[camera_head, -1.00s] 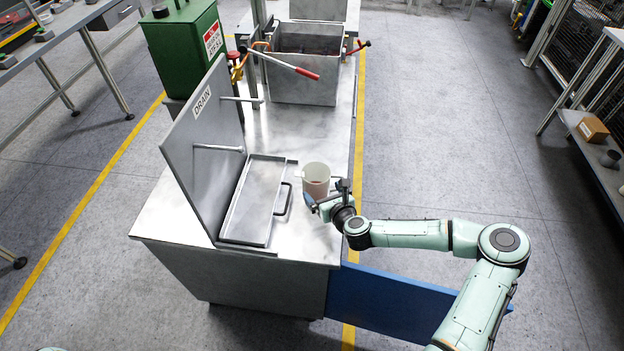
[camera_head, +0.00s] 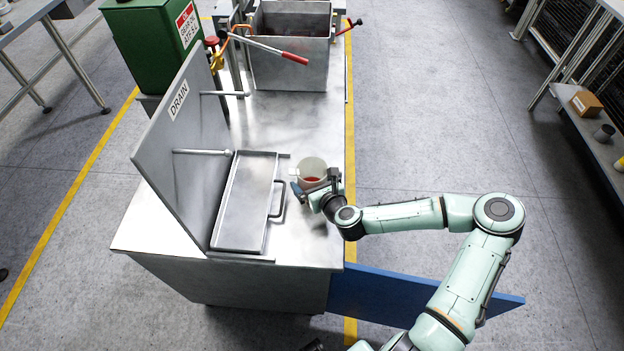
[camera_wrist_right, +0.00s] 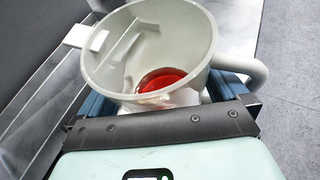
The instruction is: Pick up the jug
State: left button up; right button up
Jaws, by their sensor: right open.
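The jug (camera_head: 312,165) is a pale, open-topped vessel with red liquid in the bottom. It stands upright on the metal bench, just right of the drain tray. It fills the upper middle of the right wrist view (camera_wrist_right: 120,55), with a spout or tab at left and a handle at right. My right gripper (camera_head: 316,186) is at the jug's near side, its blue fingers open on either side of the jug's lower body. The jug hides parts of the fingers, and I cannot tell whether they touch it. My left gripper is out of view.
The shallow drain tray (camera_head: 232,222) with a black handle lies left of the jug, beside an upright DRAIN panel (camera_head: 185,130). A metal bin (camera_head: 290,65) and a red-handled lever (camera_head: 293,58) stand farther back. A blue panel (camera_head: 400,298) juts out at the bench's front right.

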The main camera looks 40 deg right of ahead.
jog(key=shift+s, duration=0.15)
jog(key=c, duration=0.9)
jog(key=shift+o, duration=0.2)
jog(key=shift+r, duration=0.15)
